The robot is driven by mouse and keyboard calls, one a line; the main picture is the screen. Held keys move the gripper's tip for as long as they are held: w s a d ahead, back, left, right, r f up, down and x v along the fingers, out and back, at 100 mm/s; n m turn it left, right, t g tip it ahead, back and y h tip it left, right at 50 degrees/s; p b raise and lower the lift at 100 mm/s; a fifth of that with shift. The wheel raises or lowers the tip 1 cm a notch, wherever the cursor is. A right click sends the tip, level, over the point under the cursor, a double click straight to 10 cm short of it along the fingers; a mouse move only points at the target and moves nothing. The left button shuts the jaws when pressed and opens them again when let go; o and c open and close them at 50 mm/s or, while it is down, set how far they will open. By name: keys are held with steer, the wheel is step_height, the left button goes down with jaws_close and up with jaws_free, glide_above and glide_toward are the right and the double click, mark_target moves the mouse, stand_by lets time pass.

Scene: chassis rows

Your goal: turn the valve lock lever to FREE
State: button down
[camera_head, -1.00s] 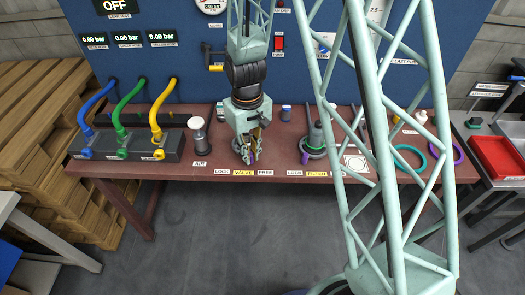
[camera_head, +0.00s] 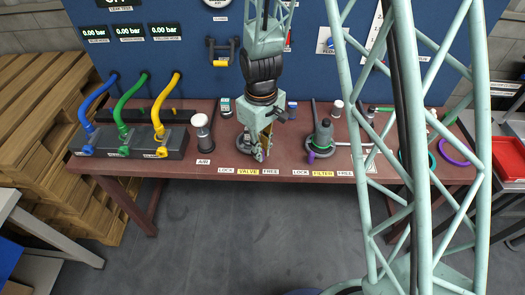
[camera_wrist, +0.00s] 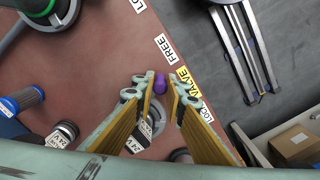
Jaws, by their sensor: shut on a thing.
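The valve lock lever shows its purple tip (camera_wrist: 162,77) in the wrist view, between my fingertips. My gripper (camera_wrist: 160,80) is shut on this lever tip; the head view shows my gripper (camera_head: 259,157) low at the front of the bench. The tip lies near the VALVE label (camera_wrist: 187,81), towards the FREE label (camera_wrist: 169,49); the LOCK label (camera_wrist: 207,114) is farther away. The grey round valve base (camera_head: 243,143) is partly hidden behind my gripper. My fingers also cover most of the lever's arm.
The filter (camera_head: 322,136), with its own purple lever tip (camera_head: 311,156), stands to the right. A white-capped cylinder (camera_head: 201,131) stands to the left, beside the hose block (camera_head: 130,142). Small canisters stand behind the valve. The floor in front of the bench (camera_head: 190,176) is clear.

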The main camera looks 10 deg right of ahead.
steer(key=c, duration=2.6)
jaws_free()
steer(key=shift+d, duration=0.1)
steer(key=shift+r, duration=0.15)
step_height(320, 180, up, 12)
